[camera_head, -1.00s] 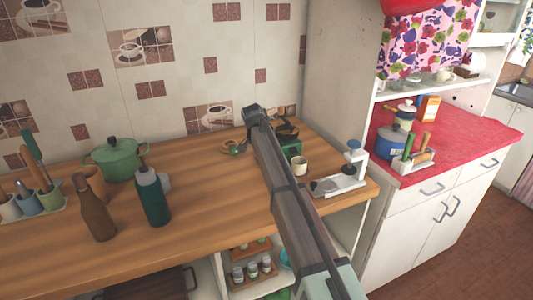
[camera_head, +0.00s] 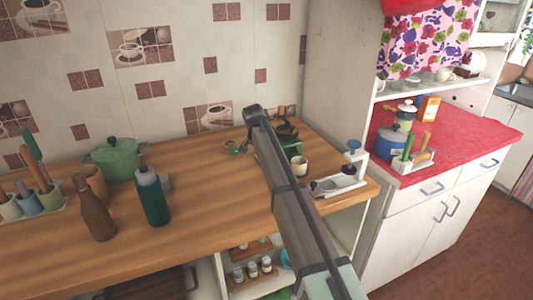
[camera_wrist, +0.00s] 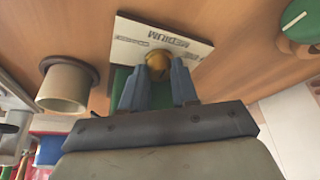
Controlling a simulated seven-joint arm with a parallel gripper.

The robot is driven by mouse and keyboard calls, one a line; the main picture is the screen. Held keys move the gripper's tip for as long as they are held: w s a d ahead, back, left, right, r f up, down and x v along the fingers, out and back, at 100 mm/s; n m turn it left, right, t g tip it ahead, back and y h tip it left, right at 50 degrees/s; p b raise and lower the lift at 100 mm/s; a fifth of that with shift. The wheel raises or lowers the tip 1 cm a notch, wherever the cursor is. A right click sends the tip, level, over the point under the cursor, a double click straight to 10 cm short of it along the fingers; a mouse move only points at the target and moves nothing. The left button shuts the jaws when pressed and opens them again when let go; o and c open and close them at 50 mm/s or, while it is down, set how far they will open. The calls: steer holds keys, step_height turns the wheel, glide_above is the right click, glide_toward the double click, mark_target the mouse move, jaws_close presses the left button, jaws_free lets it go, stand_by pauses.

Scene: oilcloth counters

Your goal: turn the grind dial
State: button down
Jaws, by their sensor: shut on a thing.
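The grind dial is a small brass knob (camera_wrist: 158,62) in the wrist view, in front of a pale plate (camera_wrist: 190,45) lettered "MEDIUM"; other lettering on it is too small to read. My gripper (camera_wrist: 159,80) has its two blue-grey fingers shut on the knob, one on each side. A green body (camera_wrist: 124,77) shows behind the fingers. In the head view, the green grinder (camera_head: 297,146) with its dark top stands near the back of the wooden counter, partly covered by my arm. My fingertips and the dial are hidden there.
A white clamp-like device (camera_head: 342,183) is at the counter's right end. A small green-topped item (camera_head: 236,148) lies left of my arm. Bottles (camera_head: 152,195) stand further left.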

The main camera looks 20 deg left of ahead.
steer(key=shift+d+n+y, duration=0.1)
steer(key=shift+n+y, duration=0.45)
steer(key=shift+n, duration=0.75)
steer(key=shift+d+n+y, duration=0.1)
steer(key=shift+n+y, duration=0.45)
steer(key=shift+n, duration=0.75)
steer(key=c, duration=0.9)
jaws_free()
steer(key=shift+o, duration=0.2)
